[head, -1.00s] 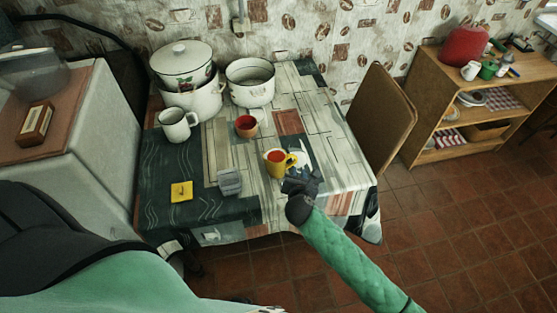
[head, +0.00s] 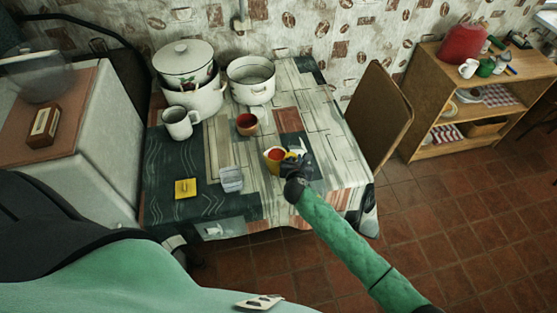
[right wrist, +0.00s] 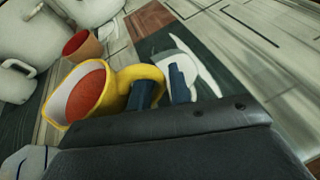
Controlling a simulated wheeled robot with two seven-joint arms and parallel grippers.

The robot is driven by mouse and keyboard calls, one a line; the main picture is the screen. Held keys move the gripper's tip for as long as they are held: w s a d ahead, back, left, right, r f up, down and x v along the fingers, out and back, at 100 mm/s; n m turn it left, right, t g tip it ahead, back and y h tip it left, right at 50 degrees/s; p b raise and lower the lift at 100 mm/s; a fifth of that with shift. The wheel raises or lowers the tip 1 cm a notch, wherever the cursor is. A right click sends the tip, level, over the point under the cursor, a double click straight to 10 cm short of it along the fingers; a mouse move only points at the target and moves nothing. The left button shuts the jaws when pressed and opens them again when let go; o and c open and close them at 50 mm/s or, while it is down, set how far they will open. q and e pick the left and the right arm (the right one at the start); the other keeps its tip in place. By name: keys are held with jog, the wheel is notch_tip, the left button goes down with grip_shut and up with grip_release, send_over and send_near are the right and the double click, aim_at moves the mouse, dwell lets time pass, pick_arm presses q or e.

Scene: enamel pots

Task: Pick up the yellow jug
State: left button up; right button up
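The yellow jug (head: 272,162), red inside, stands near the front right of the table. In the right wrist view the jug (right wrist: 118,88) is close and large, its handle towards my right gripper (right wrist: 161,88). The two dark fingers sit close together on either side of the handle, one inside its loop, and appear shut on it. In the head view my right gripper (head: 297,166) is at the jug's right side, and its fingers partly hide the handle. The jug seems still at table height.
A terracotta cup (head: 247,124) stands behind the jug, and a small grey container (head: 231,180) at its left. A yellow square (head: 186,188), a white mug (head: 180,122) and big pots (head: 251,88) are farther left and back. A chair (head: 382,112) stands at the right.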

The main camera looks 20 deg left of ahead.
jog(key=shift+w+f, duration=0.15)
jog(key=shift+w, duration=0.05)
jog(key=shift+c, duration=0.4)
grip_shut()
jog(key=shift+r, duration=0.25)
